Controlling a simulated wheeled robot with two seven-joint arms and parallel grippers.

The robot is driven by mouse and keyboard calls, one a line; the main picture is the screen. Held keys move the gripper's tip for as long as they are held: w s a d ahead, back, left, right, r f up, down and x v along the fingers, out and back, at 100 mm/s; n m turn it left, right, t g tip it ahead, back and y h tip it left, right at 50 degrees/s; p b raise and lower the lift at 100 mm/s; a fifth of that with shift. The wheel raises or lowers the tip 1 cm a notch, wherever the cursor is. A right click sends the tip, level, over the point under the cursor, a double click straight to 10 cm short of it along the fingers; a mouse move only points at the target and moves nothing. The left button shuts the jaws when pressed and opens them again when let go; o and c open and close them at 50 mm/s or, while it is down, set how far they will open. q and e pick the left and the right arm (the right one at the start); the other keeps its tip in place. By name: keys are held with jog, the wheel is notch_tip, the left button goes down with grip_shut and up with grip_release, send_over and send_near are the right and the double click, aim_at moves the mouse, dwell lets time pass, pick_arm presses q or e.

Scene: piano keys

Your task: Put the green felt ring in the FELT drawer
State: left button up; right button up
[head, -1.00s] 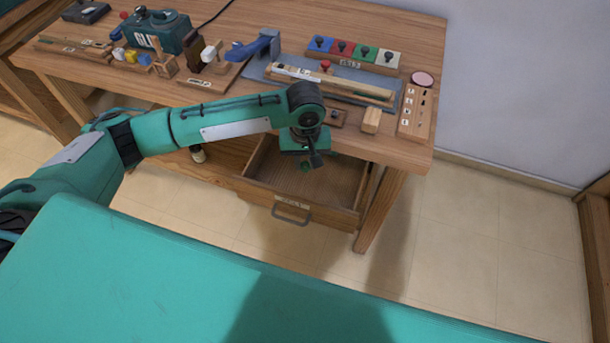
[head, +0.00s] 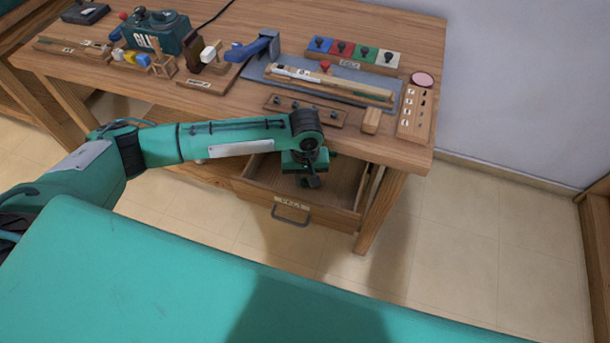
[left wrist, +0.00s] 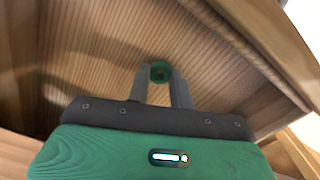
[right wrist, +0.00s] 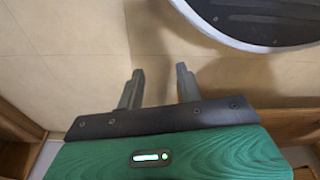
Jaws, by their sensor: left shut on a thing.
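The green felt ring (left wrist: 160,71) is between the fingertips of my left gripper (left wrist: 160,78) in the left wrist view, and the gripper is shut on it. In the head view my left gripper (head: 312,182) points down into the open drawer (head: 262,190) under the workbench. The drawer's front has a metal handle (head: 290,217) and a label, too small to read for certain. The ring is hidden in the head view. The drawer's wooden floor (left wrist: 110,40) lies below the ring in the left wrist view. My right gripper (right wrist: 160,88) is open and empty, over the tiled floor.
The workbench top (head: 225,110) above the drawer holds a felt-block rack (head: 352,52), a wooden strip with pegs (head: 305,109), a grey mat with a key (head: 330,85) and a labelled board (head: 416,113). A teal surface (head: 150,270) fills the foreground.

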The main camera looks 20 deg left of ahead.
pick_arm(q)
jog(key=o, duration=0.9)
jog(key=shift+o, duration=0.2)
pick_arm(e)
jog(key=shift+s+f, duration=0.25)
jog(key=shift+f, duration=0.05)
pick_arm(q)
jog(key=shift+r, duration=0.1)
notch_tip(320, 180, up, 5)
jog(key=shift+f, duration=0.1)
notch_tip(320, 180, up, 7)
jog(key=shift+p, duration=0.35)
pick_arm(e)
jog(key=shift+s+d+f, duration=0.1)
jog(key=shift+s+f, duration=0.05)
jog(key=shift+f, duration=0.25)
jog(key=shift+s+d+f, duration=0.1)
jog(key=shift+f, duration=0.3)
